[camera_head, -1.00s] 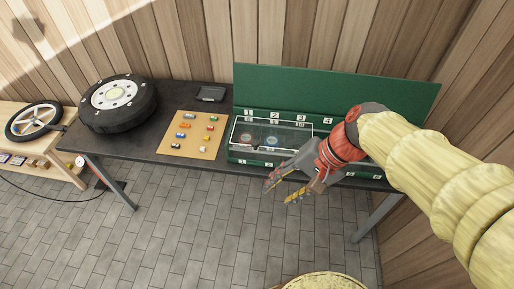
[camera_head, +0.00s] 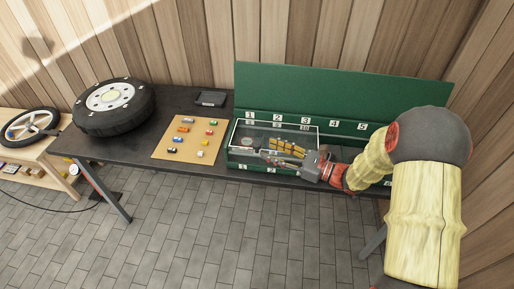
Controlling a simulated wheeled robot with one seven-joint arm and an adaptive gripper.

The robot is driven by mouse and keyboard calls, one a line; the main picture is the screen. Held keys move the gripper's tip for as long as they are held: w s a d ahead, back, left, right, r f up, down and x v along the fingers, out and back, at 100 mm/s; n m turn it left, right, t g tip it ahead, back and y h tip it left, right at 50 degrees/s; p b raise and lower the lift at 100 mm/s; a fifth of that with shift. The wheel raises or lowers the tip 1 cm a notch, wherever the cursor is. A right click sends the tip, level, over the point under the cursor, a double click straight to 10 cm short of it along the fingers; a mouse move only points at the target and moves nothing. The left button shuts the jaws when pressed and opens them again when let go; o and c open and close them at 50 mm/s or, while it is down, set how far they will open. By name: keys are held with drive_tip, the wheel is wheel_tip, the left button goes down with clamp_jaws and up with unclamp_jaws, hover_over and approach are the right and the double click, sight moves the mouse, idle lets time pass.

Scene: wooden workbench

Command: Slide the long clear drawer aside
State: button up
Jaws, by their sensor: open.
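The long clear drawer (camera_head: 297,129) is a see-through tray with pale edges, set over the left part of an open green case (camera_head: 405,121). A round item shows faintly through its left end. My gripper (camera_head: 283,152) is open, with its fingers pointing left at the front of the clear drawer. The fingers overlap the drawer's front in the picture; I cannot tell whether they touch it. My gripper and wrist hide the drawer's front right part and some of the case's front.
The dark workbench (camera_head: 133,152) carries a tan board (camera_head: 160,149) with several small coloured parts, a tire (camera_head: 113,107) and a small black tray (camera_head: 210,98). The case's green lid (camera_head: 340,92) stands up behind. A low wooden bench (camera_head: 62,180) with a wheel stands at left.

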sight(257, 144)
drive_tip(key=b+x, duration=0.1)
drive_tip(key=x, duration=0.5)
drive_tip(key=shift+a+b, duration=0.1)
drive_tip(key=shift+b, duration=0.25)
drive_tip(key=shift+c, duration=1)
drive_tip(key=c, duration=0.8)
clamp_jaws()
